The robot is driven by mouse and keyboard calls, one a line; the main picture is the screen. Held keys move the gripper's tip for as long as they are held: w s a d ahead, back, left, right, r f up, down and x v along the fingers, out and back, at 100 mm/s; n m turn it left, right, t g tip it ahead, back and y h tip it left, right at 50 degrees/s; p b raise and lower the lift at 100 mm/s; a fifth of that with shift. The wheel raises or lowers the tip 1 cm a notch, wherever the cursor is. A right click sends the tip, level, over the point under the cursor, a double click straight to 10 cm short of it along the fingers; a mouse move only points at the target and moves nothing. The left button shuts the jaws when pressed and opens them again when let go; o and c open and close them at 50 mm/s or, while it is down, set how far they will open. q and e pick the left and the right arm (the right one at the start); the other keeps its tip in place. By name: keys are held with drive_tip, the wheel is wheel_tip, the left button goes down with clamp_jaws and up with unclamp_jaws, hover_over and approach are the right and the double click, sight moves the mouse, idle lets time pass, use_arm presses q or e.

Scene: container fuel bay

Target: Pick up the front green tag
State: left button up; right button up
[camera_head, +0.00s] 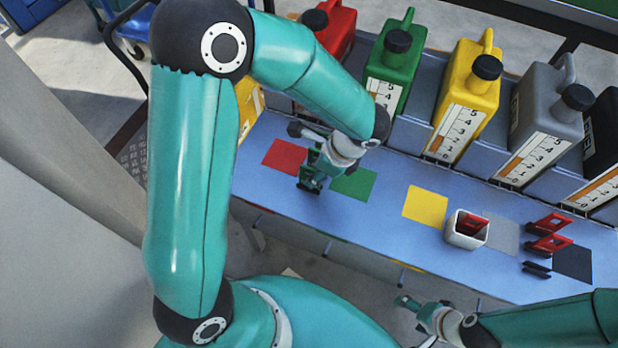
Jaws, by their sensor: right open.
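Green tags (313,157) show at my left gripper, between the red and green squares; the gripper partly hides them, so I cannot separate front from back clearly. My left gripper (312,181) reaches down at them from the right. Its fingers overlap the tags in the picture, and I cannot tell whether they are closed on one. My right gripper (405,305) is open and empty, low in front of the blue bench (385,235), away from the tags.
Red (285,157), green (353,184), yellow (425,205), grey and black squares mark the bench. A white cup (464,240) holds a red tag. Red tags (549,243) and a black tag (537,268) stand at right. Jerrycans (465,100) line the back.

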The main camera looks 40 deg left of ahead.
sight(303, 176)
use_arm(q)
drive_tip(key=x, duration=0.3)
drive_tip(key=shift+a+f+b, duration=0.2)
drive_tip(key=shift+f+b, duration=0.05)
drive_tip(key=shift+b, duration=0.15)
drive_tip(key=shift+c, duration=0.3)
clamp_jaws()
drive_tip(key=shift+r, duration=0.15)
